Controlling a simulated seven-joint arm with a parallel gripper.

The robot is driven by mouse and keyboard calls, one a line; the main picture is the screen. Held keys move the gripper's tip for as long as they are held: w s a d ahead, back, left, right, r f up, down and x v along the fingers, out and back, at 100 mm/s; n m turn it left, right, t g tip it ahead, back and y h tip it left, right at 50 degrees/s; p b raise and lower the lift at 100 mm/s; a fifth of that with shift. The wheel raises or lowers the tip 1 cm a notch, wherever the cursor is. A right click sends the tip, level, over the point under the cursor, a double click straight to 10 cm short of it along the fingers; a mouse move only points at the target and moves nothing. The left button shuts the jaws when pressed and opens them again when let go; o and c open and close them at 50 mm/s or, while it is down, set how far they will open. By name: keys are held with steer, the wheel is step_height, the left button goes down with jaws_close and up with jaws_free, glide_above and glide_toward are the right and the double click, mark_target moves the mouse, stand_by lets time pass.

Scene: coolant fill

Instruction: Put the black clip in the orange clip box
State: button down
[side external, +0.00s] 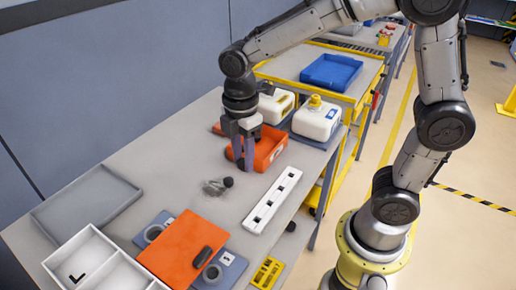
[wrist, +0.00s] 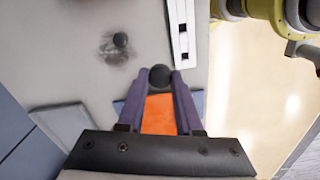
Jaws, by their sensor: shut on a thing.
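My gripper (wrist: 160,78) points down and is shut on a black, round-ended piece (wrist: 160,77) between its fingertips in the wrist view. I cannot make out its full shape, so I cannot be sure it is the black clip. In the side view my gripper (side external: 244,166) is at the near left side of an open orange box (side external: 273,151), partly covering it. Orange (wrist: 158,116) also shows between my fingers in the wrist view. A small black L-shaped thing (side external: 77,278) lies in a white divided tray (side external: 117,272).
A black ball-like thing (side external: 228,182) sits by a grey smudge (side external: 213,188) on the table. A white slotted strip (side external: 272,200) lies right of it. An orange panel with a dark handle (side external: 180,248) is at the front. White jugs (side external: 316,121) stand behind the box.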

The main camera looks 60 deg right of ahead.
stand_by(0.5)
steer(key=shift+s+f+n, duration=0.1)
steer(key=shift+s+n, duration=0.05)
steer(key=shift+n, duration=0.55)
steer(key=shift+s+d+n, duration=0.2)
steer(key=shift+d+n, duration=0.15)
steer(key=shift+n, duration=0.05)
steer(key=s+d+r+m, duration=0.1)
steer(key=s+d, duration=0.2)
steer(key=d, duration=0.6)
steer(key=s+d+m, duration=0.1)
steer(key=s+d, duration=0.2)
steer(key=d, duration=0.5)
steer(key=w+d+f, duration=0.2)
steer(key=w+f, duration=0.1)
steer(key=w, duration=0.1)
steer(key=w+d+f, duration=0.2)
steer(key=w+f, duration=0.1)
steer(key=w, duration=0.1)
steer(key=w+d+f, duration=0.1)
steer(key=w+f, duration=0.2)
steer(key=w, duration=0.1)
steer(key=shift+d+f, duration=0.15)
steer(key=shift+d, duration=0.25)
steer(key=shift+w+d+f, duration=0.15)
steer(key=shift+w+f, duration=0.2)
steer(key=shift+f, duration=1.5)
